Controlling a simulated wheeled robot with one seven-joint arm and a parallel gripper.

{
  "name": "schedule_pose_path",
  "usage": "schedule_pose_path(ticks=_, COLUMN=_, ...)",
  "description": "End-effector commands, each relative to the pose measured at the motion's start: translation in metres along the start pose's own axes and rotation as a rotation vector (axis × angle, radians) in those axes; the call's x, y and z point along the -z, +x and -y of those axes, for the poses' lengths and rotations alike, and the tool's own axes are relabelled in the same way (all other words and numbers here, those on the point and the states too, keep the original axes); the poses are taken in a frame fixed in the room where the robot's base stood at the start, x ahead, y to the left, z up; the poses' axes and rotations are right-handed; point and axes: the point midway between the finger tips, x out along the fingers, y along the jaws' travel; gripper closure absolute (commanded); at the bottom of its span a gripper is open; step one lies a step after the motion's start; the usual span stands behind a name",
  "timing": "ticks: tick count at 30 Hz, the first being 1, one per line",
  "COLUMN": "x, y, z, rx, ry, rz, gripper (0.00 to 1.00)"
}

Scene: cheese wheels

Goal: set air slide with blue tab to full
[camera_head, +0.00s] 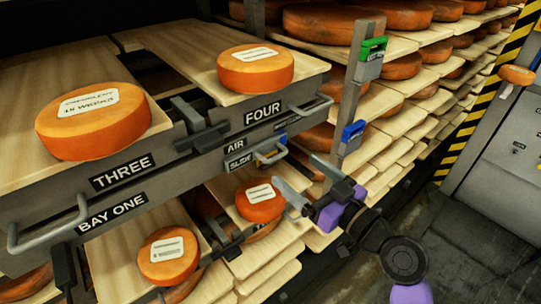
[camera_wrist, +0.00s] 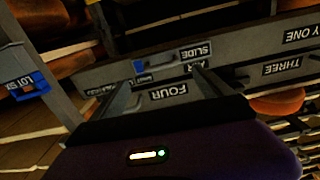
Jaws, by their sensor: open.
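The air slide's small blue tab (camera_head: 283,138) shows on the grey shelf front, right of the AIR and SLIDE labels (camera_head: 238,160). In the wrist view, which is upside down, the blue tab (camera_wrist: 138,66) lies beyond my fingers, left of the SLIDE label (camera_wrist: 195,52). Small labels (camera_wrist: 145,77) are beside it; their wording is hard to read, and the tab's exact setting cannot be told. My gripper (camera_head: 296,170) is open and empty, with its fingers toward the shelf front, lower right of the tab. Its two fingers (camera_wrist: 162,77) also show spread in the wrist view.
A metal handle (camera_head: 271,154) sticks out near the slide. A grey post (camera_head: 348,100) with a green tag (camera_head: 371,50) and a blue lot tag (camera_head: 352,132) stands right of it. An orange cheese wheel (camera_head: 260,200) sits on a lower board beside my gripper.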

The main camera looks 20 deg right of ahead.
Motion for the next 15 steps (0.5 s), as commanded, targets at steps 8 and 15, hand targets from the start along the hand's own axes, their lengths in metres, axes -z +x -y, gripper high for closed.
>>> schedule_pose_path(ticks=8, x=0.001, y=0.024, z=0.002, rx=0.008, ry=-0.031, rz=0.008, gripper=0.11)
schedule_pose_path(ticks=15, x=0.0, y=0.06, z=0.002, rx=0.006, ry=-0.03, rz=0.008, gripper=0.11)
